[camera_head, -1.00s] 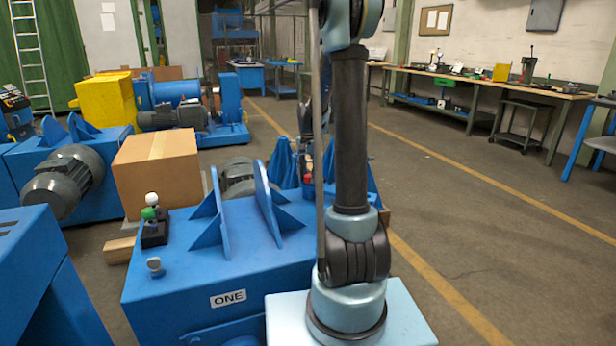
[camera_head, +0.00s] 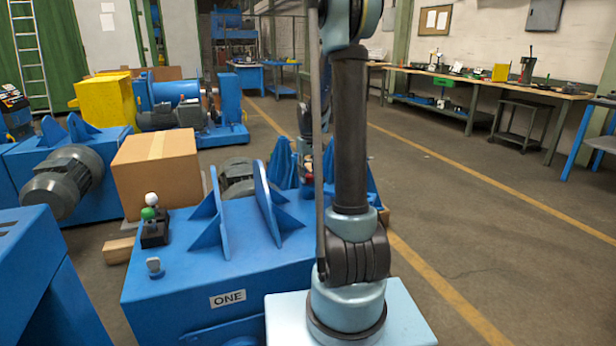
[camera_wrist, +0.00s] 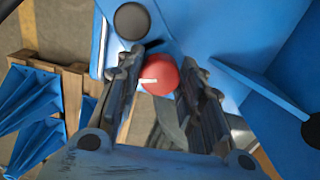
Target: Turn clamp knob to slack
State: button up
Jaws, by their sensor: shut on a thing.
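The clamp knob (camera_wrist: 160,76) is round and red with a white mark on its face, in the upper middle of the wrist view. My gripper (camera_wrist: 163,62) has one finger on each side of it and is shut on it. In the head view, my gripper (camera_head: 307,168) is small and partly behind my arm, at the far side of the blue machine (camera_head: 180,265) labelled ONE. The knob is barely visible there. The fingers hide parts of the knob's sides in the wrist view.
A black round part (camera_wrist: 132,21) sits close to the knob. Blue plates (camera_wrist: 262,85) rise to its right. Blue ribbed brackets (camera_wrist: 28,98) lie on a wooden pallet (camera_wrist: 72,88) to the left. A cardboard box (camera_head: 157,172) stands left of the machine.

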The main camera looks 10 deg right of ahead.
aim_at(309, 175)
jog(key=n, duration=0.6)
jog(key=shift+w, duration=0.15)
jog(key=n, duration=0.6)
jog(key=shift+d, duration=0.1)
dwell(0.5)
jog(key=o, duration=1.1)
jog(key=shift+c, duration=0.2)
jog(key=shift+r, duration=0.15)
notch_tip(309, 175, up, 12)
jog(key=shift+f, duration=0.2)
